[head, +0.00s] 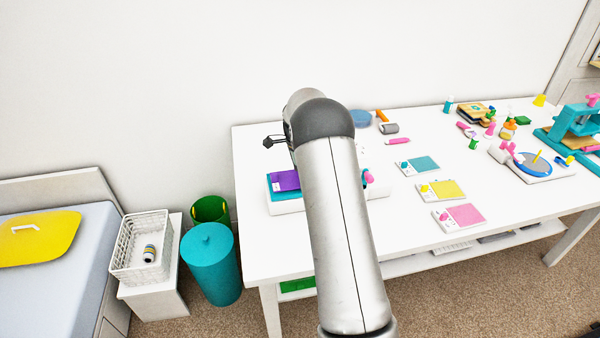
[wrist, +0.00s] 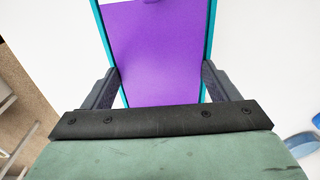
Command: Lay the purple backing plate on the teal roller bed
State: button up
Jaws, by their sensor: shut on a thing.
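The purple backing plate (wrist: 155,50) is a flat sheet between the two fingers of my gripper (wrist: 158,75) in the wrist view. The fingers are shut on its side edges. The teal roller bed (wrist: 97,25) shows as a strip along each side of the plate, which lies over it. I cannot tell whether the plate rests on the bed or is just above it. In the head view the purple plate (head: 286,180) and a teal edge of the bed (head: 270,185) show left of my arm. My arm hides the rest and the fingers.
The bed is at the white table's (head: 253,235) left end. Teal (head: 424,165), yellow (head: 448,190) and pink (head: 466,215) pads lie to the right. A teal press (head: 577,120) stands far right. A teal bin (head: 210,265) and white basket (head: 128,265) stand left of the table.

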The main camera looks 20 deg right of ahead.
jog(key=shift+f, duration=0.25)
jog(key=o, duration=1)
jog(key=shift+c, duration=0.2)
notch_tip(320, 180, up, 18)
jog(key=b, duration=0.1)
jog(key=shift+a+f, duration=0.25)
jog(key=shift+a, duration=0.15)
jog(key=shift+w, duration=0.1)
